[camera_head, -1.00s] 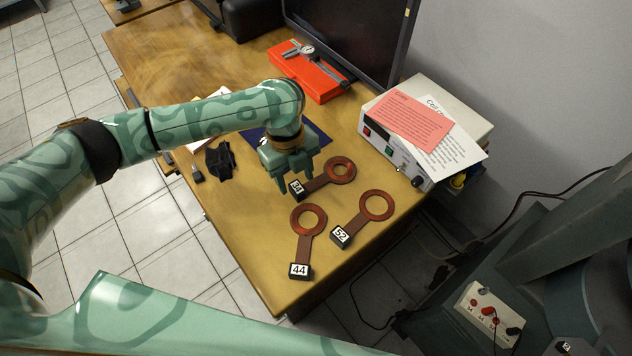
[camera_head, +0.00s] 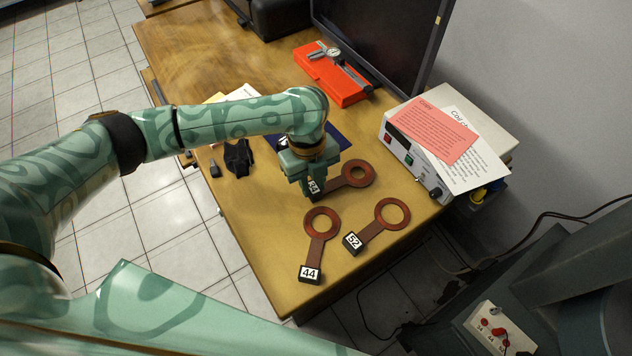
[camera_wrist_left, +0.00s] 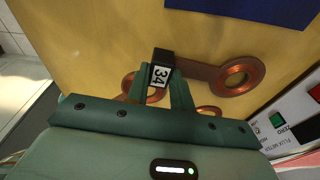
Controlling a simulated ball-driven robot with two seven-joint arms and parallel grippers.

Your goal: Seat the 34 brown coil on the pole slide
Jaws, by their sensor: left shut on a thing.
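The 34 brown coil (camera_head: 357,175) lies on the wooden table, its copper ring pointing right and its black labelled block (camera_head: 313,187) at the left end. My left gripper (camera_head: 314,190) is shut on that block. In the left wrist view the fingers (camera_wrist_left: 165,85) sit on both sides of the block (camera_wrist_left: 161,70), and the coil's ring (camera_wrist_left: 238,77) extends to the right. The 44 coil (camera_head: 318,236) and the 52 coil (camera_head: 381,224) lie nearer the table's front edge. The pole slide cannot be made out. My right gripper is not in view.
A red case with a caliper (camera_head: 335,75) and a dark monitor (camera_head: 385,35) are at the back. A grey machine (camera_head: 560,250) with a socket box (camera_head: 497,328) stands at lower right, across a gap.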

